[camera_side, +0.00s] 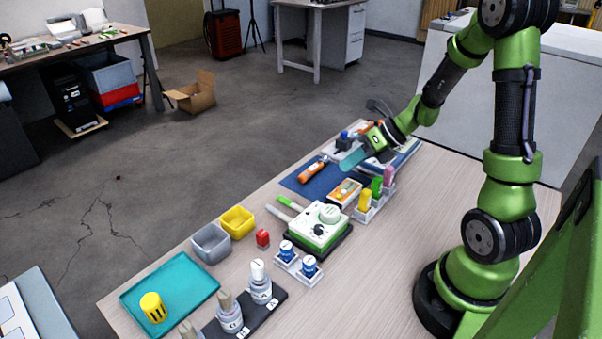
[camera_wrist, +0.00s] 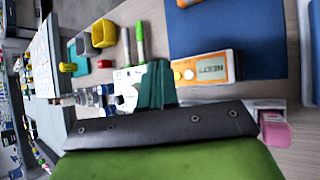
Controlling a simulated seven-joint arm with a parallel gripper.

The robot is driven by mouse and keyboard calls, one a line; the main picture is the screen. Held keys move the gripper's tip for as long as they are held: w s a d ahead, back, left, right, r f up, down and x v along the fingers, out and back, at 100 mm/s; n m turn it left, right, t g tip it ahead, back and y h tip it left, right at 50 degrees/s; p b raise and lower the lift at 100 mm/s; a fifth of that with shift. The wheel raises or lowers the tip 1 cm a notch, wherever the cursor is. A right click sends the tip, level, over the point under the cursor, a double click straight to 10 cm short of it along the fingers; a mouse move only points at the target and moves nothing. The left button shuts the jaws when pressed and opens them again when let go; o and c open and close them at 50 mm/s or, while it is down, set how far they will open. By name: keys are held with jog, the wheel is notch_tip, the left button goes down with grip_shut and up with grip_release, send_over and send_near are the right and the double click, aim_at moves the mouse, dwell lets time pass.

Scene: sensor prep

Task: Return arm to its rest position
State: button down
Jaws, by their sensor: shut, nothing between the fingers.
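My gripper (camera_side: 352,160) is at the far end of the table in the side view, above the blue mat area and among the tools there. Its teal fingers are together and hold nothing. In the wrist view the teal fingers (camera_wrist: 156,86) show beyond the dark edge of my wrist, with no object between them. My green and black arm reaches up from its base at the right of the table and bends down toward the far end. I cannot tell the exact height of the fingers above the things below.
Below lie a blue mat (camera_wrist: 210,30) and an orange meter (camera_wrist: 208,69). A white-green device (camera_side: 319,226), yellow bin (camera_side: 237,221), grey bin (camera_side: 211,243) and teal tray (camera_side: 185,289) with a yellow cup (camera_side: 153,307) stand nearer. Bare table lies toward my base.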

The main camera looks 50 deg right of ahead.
jog(key=s+a+r+n+h, duration=0.1)
jog(key=s+a+r+n, duration=0.4)
jog(key=n, duration=1.1)
jog(key=s+a+r+n+h, duration=0.2)
jog(key=s+a+r+n, duration=0.3)
jog(key=a+r+n, duration=0.5)
jog(key=n, duration=0.7)
jog(key=shift+a, duration=0.25)
